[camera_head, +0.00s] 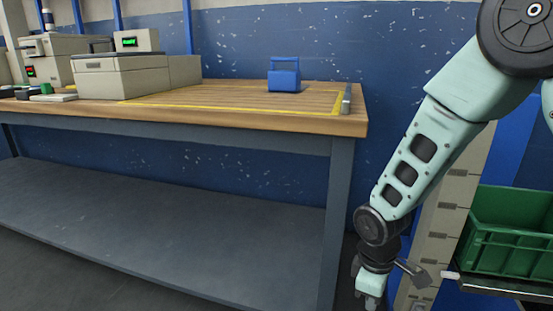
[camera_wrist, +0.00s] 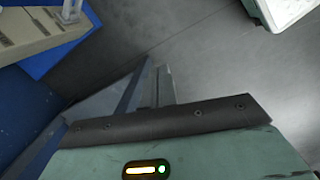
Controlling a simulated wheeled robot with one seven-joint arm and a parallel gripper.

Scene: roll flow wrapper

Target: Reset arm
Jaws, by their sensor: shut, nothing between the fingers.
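My arm hangs down on the right side of the head view, to the right of the workbench (camera_head: 340,122). My gripper (camera_head: 371,301) is at the lower end of the arm, close to the bottom edge of the picture and well below the bench top. It is shut with nothing in it. In the wrist view my own pale green housing with a lit indicator fills the bottom. A blue block-like object (camera_head: 284,76) stands upright on the bench, apart from my gripper.
A beige machine (camera_head: 120,78) with a green display stands on the bench's left part. Yellow tape (camera_head: 200,104) outlines an area of the bench top. A green crate (camera_head: 510,232) is at the right, beside my arm. The grey lower shelf (camera_head: 150,220) is bare.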

